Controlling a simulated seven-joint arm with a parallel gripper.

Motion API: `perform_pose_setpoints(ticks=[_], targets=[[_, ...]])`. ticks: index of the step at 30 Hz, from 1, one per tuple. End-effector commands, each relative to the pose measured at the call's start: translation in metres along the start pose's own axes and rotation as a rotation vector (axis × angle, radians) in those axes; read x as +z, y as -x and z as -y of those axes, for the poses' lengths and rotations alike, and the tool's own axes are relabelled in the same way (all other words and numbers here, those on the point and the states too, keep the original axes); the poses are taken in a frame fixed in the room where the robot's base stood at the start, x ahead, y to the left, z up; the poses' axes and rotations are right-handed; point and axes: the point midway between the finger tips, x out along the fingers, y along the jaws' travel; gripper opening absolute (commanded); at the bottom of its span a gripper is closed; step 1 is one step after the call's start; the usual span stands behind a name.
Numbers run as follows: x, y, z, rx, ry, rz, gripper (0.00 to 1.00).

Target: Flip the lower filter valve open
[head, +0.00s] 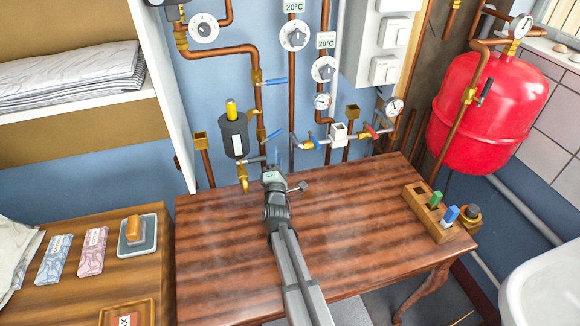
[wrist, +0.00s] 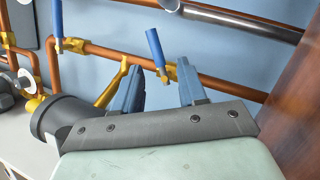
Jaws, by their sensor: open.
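The filter is a dark grey cylinder (head: 233,138) with a yellow top, left of a vertical copper pipe; in the wrist view its dark body (wrist: 75,115) is at lower left. The lower valve has a blue lever (head: 275,133) that sticks out to the right, across the pipe. In the wrist view this lever (wrist: 155,48) shows beyond and between my fingertips, with its brass base behind them. My gripper (head: 277,158) is open, just below the lever in the head view; its two fingers (wrist: 159,78) look empty. I cannot tell whether either finger touches the lever.
A second blue lever (head: 276,80) sits higher on the same pipe. A brass tap (head: 242,177) hangs below the filter. The wooden table (head: 350,245) stands below, mostly clear.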

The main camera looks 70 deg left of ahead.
Motion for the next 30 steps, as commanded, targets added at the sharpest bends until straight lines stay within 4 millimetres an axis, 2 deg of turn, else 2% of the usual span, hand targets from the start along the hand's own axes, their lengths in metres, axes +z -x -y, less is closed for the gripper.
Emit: perform_pose_setpoints(ticks=[3,17,30], targets=[[0.001,0.019,-0.001,-0.001,0.0,-0.001,0.41],[0.018,0.021,-0.011,0.053,-0.009,-0.125,0.41],[0.035,0.032,-0.009,0.046,-0.009,-0.256,0.41]])
